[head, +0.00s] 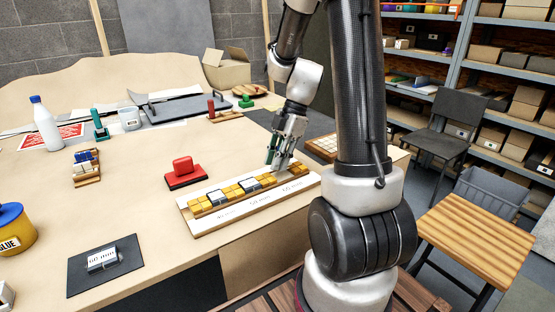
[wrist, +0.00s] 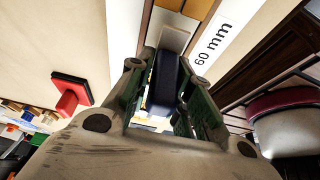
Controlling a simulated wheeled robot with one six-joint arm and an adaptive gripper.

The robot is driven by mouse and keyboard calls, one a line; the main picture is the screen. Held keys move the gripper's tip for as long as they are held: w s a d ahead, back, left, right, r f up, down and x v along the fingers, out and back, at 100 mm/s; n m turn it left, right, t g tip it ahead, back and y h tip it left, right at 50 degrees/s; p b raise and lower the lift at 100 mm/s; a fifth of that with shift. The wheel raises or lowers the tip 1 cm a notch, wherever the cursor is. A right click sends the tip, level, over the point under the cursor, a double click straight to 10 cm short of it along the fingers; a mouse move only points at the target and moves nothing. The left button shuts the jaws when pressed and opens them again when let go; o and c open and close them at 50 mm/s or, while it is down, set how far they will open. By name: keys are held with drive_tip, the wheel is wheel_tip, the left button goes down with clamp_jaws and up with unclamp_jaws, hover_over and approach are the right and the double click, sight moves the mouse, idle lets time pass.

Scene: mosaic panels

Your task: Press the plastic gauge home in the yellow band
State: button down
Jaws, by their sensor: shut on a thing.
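The yellow band (head: 232,192) is a row of yellow tiles with a few pale grey-white pieces among them, on a long panel with white strips marked in mm. My gripper (head: 277,160) is low over the right part of this band. In the wrist view my gripper (wrist: 167,66) is shut on a dark blue piece (wrist: 163,82), which looks like the plastic gauge. Yellow tiles (wrist: 200,8) and a pale grey piece (wrist: 178,38) show just beyond it, beside the "60 mm" label (wrist: 213,42). The fingers hide whether the gauge touches the band or how deep it sits.
A red block (head: 184,168) stands behind the panel. A wooden tray (head: 87,178) of small pieces, a dark mat (head: 78,277) with a white labelled block, and a glue pot (head: 15,235) are at the left. The tabletop between them is clear.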

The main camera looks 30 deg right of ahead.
drive_tip(key=shift+f, duration=1.15)
drive_tip(key=c, duration=1.2)
unclamp_jaws()
drive_tip(key=v, duration=1.2)
